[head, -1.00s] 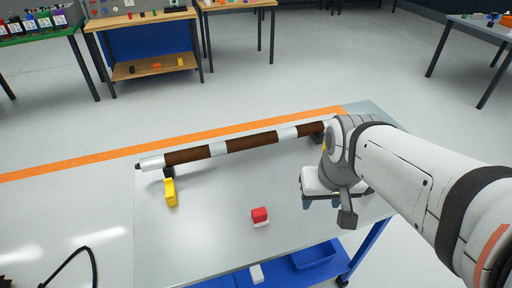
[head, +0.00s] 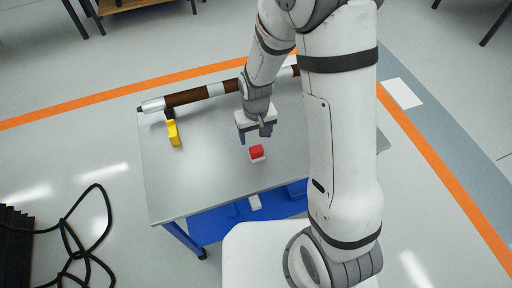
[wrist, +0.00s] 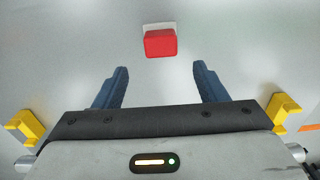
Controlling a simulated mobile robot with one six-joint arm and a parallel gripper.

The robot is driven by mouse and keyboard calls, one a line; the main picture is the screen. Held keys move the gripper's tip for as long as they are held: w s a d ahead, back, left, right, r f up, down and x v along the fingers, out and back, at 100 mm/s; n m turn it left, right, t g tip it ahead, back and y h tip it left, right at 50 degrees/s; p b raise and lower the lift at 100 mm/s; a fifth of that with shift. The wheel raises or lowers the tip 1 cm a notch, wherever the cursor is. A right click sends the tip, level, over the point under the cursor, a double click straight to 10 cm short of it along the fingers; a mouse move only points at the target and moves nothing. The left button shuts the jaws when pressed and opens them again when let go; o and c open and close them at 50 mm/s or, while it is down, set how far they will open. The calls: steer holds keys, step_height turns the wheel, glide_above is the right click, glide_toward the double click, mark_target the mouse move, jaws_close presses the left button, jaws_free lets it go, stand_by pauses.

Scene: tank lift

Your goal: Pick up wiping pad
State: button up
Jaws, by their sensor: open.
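The wiping pad (head: 257,152), a small block with a red top and a white base, lies on the grey tabletop (head: 200,185) near its front edge. In the wrist view the pad (wrist: 160,42) sits just beyond the fingertips, roughly centred between them. My gripper (head: 256,138) is above the table, just behind the pad in the head view. Its two blue fingers are apart with nothing between them, as the wrist view of my gripper (wrist: 160,70) also shows.
A brown and silver tube (head: 200,95) lies along the back of the table. A yellow-handled tool (head: 173,132) is at the left. A white block (head: 254,202) is on the blue lower shelf (head: 225,217). Black cable (head: 75,235) lies on the floor at left.

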mark_target(256, 148)
steer(key=shift+s+f+p, duration=0.2)
steer(key=shift+f+p, duration=0.1)
steer(key=shift+f, duration=1.6)
steer(key=shift+s+f+p, duration=0.2)
steer(key=shift+f+p, duration=0.1)
steer(key=shift+f, duration=1.6)
steer(key=shift+c, duration=0.2)
steer(key=c, duration=1)
step_height(256, 148, up, 10)
steer(key=shift+r+b, duration=0.1)
steer(key=shift+b, duration=0.4)
